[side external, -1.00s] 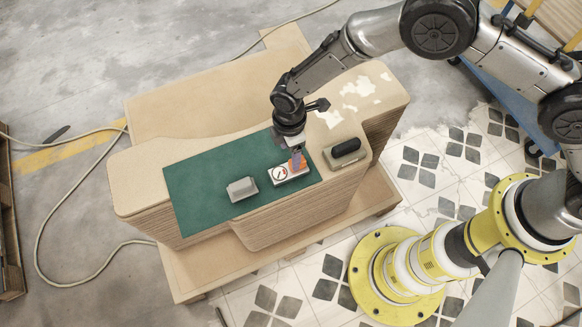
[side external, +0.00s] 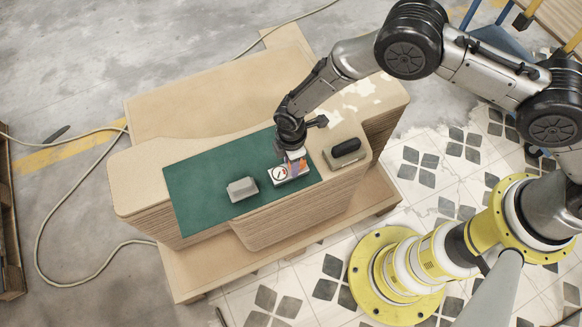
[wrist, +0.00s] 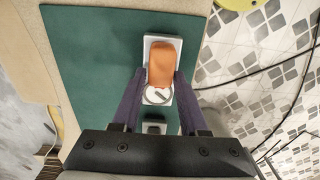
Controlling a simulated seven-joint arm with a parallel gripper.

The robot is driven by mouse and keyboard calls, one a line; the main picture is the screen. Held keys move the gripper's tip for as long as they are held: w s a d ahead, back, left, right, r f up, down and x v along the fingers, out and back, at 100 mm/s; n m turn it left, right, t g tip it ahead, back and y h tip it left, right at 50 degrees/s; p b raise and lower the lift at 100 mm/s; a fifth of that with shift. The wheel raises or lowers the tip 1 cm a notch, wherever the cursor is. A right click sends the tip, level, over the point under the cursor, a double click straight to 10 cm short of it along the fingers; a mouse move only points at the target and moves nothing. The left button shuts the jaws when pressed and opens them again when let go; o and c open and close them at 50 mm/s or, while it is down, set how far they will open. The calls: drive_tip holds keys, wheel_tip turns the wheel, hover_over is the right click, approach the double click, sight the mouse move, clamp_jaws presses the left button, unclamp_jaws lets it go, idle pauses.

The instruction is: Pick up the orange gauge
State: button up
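The orange gauge (wrist: 162,62) shows in the wrist view as an orange body on a white base with a round white dial. In the side external view the gauge (side external: 296,166) sits on the green mat, its top partly hidden by my gripper (side external: 292,157). My gripper (wrist: 160,76) points down over it, with one dark finger on each side of the orange body. The fingers look spread and very near its sides; I cannot tell whether they touch it.
A grey block (side external: 242,189) stands on the green mat (side external: 205,190), left of the gauge. A black rounded object on a beige holder (side external: 335,163) stands to the right, off the mat. The mat's left part is clear.

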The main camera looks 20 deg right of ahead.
clamp_jaws()
drive_tip(key=shift+r, duration=0.1)
